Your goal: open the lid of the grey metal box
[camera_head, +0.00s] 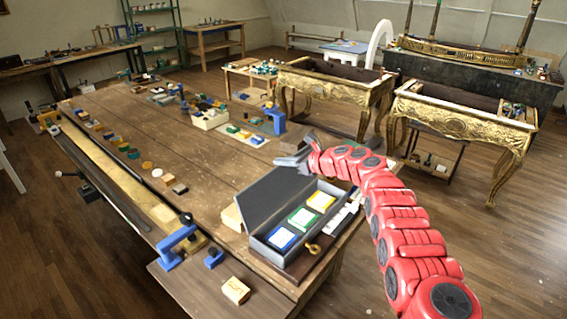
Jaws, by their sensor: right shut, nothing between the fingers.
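The grey metal box (263,246) stands at the near right end of the long wooden workbench. Its lid (270,198) is raised and stands open along the box's left side. Blue, green and yellow blocks with white tops (302,217) show inside the box. My right gripper (291,159) is at the far end of the lid, just above its upper corner. It looks shut and holds nothing. I cannot tell whether it touches the lid. My left gripper is not in view.
A wooden block (232,217) sits left of the box and another (236,290) in front. A brass ring-shaped piece (313,248) is at the box's near right corner. Blue clamps (176,245) stand on the bench's near edge. Gilt consoles (460,125) stand behind. The bench middle is fairly clear.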

